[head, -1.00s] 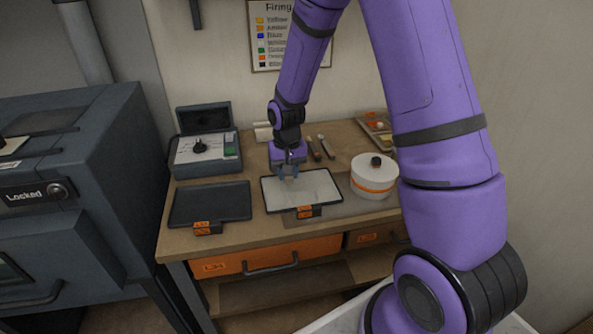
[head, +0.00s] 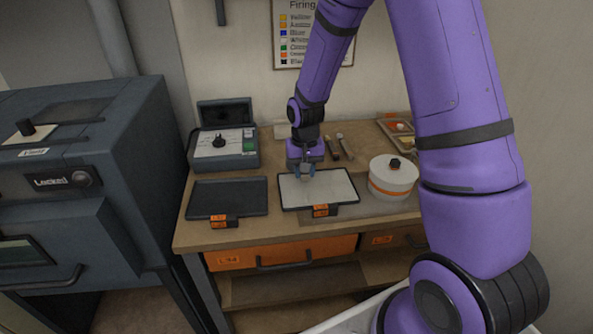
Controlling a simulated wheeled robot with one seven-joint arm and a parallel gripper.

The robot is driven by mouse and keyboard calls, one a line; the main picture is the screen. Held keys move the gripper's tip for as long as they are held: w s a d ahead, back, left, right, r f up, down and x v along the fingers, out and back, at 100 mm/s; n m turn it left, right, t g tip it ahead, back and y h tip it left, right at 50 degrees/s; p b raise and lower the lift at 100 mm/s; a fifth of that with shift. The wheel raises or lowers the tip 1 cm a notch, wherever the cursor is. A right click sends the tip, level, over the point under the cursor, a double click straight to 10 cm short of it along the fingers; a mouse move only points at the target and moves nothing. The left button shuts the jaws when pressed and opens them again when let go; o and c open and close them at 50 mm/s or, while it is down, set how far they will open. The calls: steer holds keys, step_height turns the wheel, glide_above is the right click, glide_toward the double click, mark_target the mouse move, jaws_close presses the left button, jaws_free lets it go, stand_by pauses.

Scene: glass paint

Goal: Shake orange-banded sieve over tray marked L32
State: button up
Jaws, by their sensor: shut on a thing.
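The round white sieve with an orange band (head: 391,189) and a dark knob stands upright at the right of the bench. A tray with a pale surface (head: 335,188) lies to its left, with small orange labels at its front. A dark empty tray (head: 232,200) with similar labels lies further left. The label writing is too small to read, so I cannot tell which tray is L32. My gripper (head: 308,173) points down at the far edge of the pale tray, apart from the sieve. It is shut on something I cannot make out.
A control box with a dial (head: 225,150) stands at the back left of the bench. Two slim tools (head: 339,146) lie behind the pale tray, and a small tray of bits (head: 398,127) is at the back right. A dark kiln-like cabinet (head: 90,185) marked Locked fills the left.

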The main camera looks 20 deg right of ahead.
steer(key=shift+s+d, duration=0.6)
steer(key=shift+d, duration=1.45)
steer(key=shift+s+d, duration=0.6)
steer(key=shift+d, duration=1.5)
steer(key=shift+s+d, duration=0.6)
steer(key=shift+d, duration=1.45)
steer(key=shift+r, duration=0.1)
steer(key=shift+r, duration=2.4)
